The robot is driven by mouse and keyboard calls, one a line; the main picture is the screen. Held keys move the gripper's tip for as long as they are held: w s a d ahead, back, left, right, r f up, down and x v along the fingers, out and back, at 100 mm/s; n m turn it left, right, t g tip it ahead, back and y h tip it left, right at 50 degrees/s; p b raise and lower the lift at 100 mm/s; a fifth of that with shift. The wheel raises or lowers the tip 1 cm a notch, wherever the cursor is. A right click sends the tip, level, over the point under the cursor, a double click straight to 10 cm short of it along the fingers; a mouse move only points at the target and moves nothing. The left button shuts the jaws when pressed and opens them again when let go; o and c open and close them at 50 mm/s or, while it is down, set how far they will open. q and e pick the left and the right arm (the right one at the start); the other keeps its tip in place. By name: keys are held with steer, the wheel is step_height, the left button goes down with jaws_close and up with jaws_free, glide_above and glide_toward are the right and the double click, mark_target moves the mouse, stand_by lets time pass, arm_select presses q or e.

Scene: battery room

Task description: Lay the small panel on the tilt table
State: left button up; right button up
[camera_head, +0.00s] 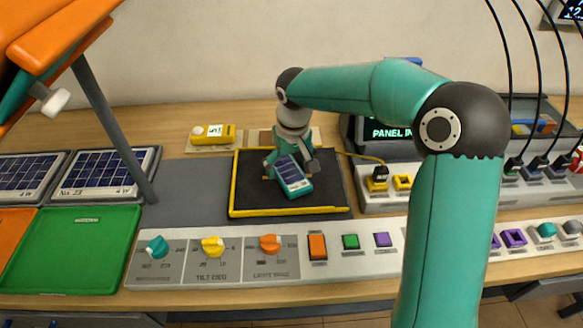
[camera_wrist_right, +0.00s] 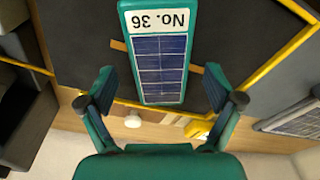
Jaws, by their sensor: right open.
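The small panel (camera_head: 293,176) has blue cells, a teal frame and a white "No. 36" label, which shows in the right wrist view (camera_wrist_right: 160,65). It appears to lie on the black, yellow-edged tilt table (camera_head: 325,188), turned at an angle to the table's edges. My right gripper (camera_head: 290,164) is over the table at the panel's far end. Its fingers are spread wide, one on each side of the panel, with gaps visible in the right wrist view (camera_wrist_right: 158,88). Part of the panel's far end is hidden in the head view. My left gripper is not in view.
A control strip (camera_head: 330,262) with knobs and buttons runs in front of the table. A green tray (camera_head: 75,240) and framed panels (camera_head: 105,172) are at left. A dark screen (camera_head: 392,133) reads "PANEL IN". A yellow meter (camera_head: 214,134) stands behind; black cables hang at right.

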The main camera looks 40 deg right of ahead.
mark_target(292, 176)
step_height(292, 176, up, 10)
steer(key=s, duration=0.1)
steer(key=shift+s+r, duration=0.15)
steer(key=shift+r, duration=0.1)
steer(key=shift+a, duration=0.1)
stand_by(0.3)
